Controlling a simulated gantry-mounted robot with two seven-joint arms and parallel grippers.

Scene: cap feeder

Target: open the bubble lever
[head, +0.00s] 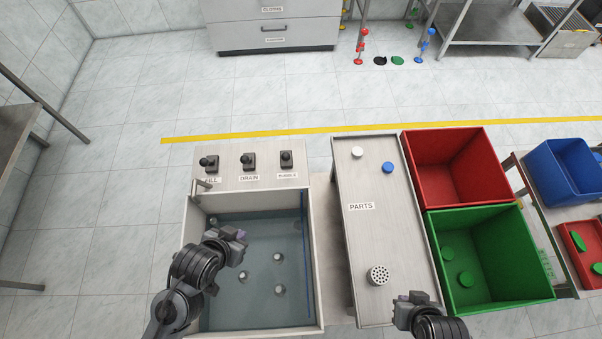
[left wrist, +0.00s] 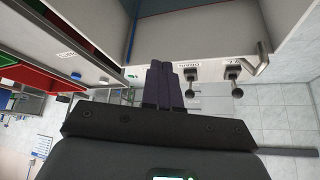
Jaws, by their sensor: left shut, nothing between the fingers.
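The bubble lever (head: 286,158) is a small black lever at the right end of the panel behind the sink, above its BUBBLE label (head: 287,175). My left gripper (head: 241,235) is over the left part of the water basin, in front of the panel and apart from the lever. In the left wrist view its dark fingers (left wrist: 166,82) are together and empty. That view shows the drain lever (left wrist: 193,92) and fill lever (left wrist: 238,92); I cannot make out the bubble lever there, and the fingers may hide it. My right gripper (head: 418,298) is over the front right of the parts table.
The fill lever (head: 209,163) and drain lever (head: 248,162) stand left of the bubble lever. A spout (head: 202,186) juts at the basin's back left. The basin (head: 319,250) holds water and several round things. The parts table (head: 345,240) and red (head: 450,130) and green bins lie right.

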